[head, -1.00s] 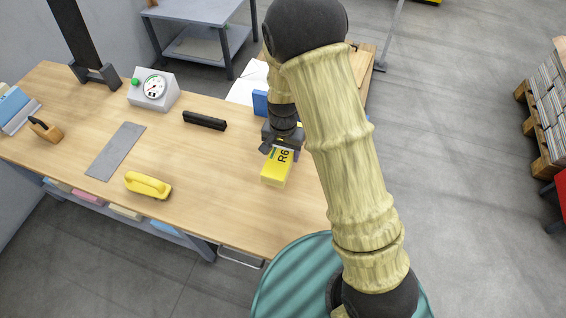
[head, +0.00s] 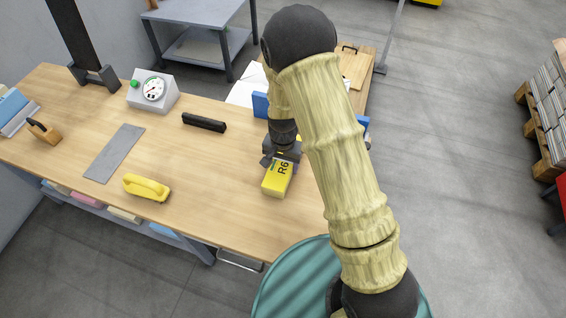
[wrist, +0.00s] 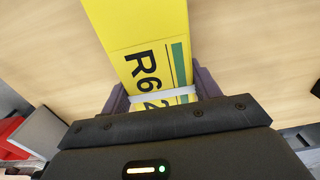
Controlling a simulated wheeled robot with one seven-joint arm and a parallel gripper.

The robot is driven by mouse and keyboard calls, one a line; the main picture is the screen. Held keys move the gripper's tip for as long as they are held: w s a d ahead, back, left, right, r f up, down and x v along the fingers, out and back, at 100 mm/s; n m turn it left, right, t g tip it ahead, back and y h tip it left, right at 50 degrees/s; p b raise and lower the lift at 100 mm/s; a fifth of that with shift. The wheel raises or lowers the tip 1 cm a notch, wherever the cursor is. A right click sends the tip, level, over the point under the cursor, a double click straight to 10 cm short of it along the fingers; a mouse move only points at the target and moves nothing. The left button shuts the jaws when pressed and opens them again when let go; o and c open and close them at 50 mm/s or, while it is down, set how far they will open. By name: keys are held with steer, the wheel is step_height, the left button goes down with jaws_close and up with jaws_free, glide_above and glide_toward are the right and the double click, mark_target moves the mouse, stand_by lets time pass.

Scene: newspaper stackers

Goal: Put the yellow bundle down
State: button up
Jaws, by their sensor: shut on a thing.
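The yellow bundle (head: 277,181) is marked "R6" and is held by my gripper (head: 282,158) over the right part of the wooden table (head: 220,190). In the wrist view the yellow bundle (wrist: 150,45) carries a green stripe and a pale band, and sits between the two fingers of my gripper (wrist: 160,95). The gripper is shut on it. I cannot tell whether its underside touches the table top. My arm hides part of the table's right side.
A yellow handled tool (head: 147,187), a grey plate (head: 115,153), a black bar (head: 204,122) and a dial scale (head: 153,91) stand left on the table. A blue object (head: 261,105) and white paper (head: 246,88) lie behind the gripper. Bare wood surrounds the bundle's left and front.

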steer(key=shift+f, duration=0.1)
steer(key=o, duration=1.6)
step_height(320, 180, up, 11)
steer(key=shift+r+p, duration=0.2)
steer(key=shift+p, duration=0.85)
steer(key=shift+r, duration=0.4)
